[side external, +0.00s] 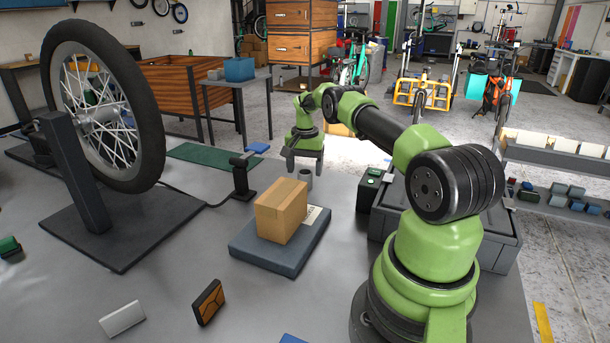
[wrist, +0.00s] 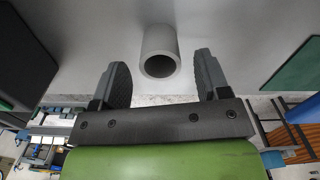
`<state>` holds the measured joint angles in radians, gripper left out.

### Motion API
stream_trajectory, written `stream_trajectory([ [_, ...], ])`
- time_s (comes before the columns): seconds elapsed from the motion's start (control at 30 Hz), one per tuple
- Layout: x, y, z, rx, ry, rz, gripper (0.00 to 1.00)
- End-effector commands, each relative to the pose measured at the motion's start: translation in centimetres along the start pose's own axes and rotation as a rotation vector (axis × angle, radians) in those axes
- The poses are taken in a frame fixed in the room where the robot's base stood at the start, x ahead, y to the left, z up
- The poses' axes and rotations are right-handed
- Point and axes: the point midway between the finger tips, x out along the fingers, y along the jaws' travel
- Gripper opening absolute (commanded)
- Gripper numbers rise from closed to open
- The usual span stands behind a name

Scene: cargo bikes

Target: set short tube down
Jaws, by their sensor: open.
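The short tube (side external: 305,178) is a small grey hollow cylinder. It stands upright on the grey table top, near the far edge, in the side view. My gripper (side external: 304,167) is low over it with its fingers spread. In the wrist view the tube (wrist: 159,45) shows its open end and lies just beyond the gap of my gripper (wrist: 161,66). Clear space shows between the tube and each finger, so neither seems to touch it. Nothing is held.
A cardboard box (side external: 281,210) sits on a blue-grey platform (side external: 262,252) in front of the tube. A dark grey crate (side external: 497,238) stands to the right.

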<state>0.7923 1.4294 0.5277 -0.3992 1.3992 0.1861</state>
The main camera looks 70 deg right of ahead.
Motion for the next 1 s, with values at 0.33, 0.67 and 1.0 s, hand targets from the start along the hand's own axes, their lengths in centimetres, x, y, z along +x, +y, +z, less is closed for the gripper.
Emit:
stream_trajectory([
  [0.33,-7.5,0.0,-0.1,-0.001,0.003,-0.001,0.69],
  [0.67,-12.3,-1.6,1.4,-0.063,0.023,-0.026,0.69],
  [1.0,-25.4,-5.3,14.5,-0.419,0.135,-0.198,0.69],
])
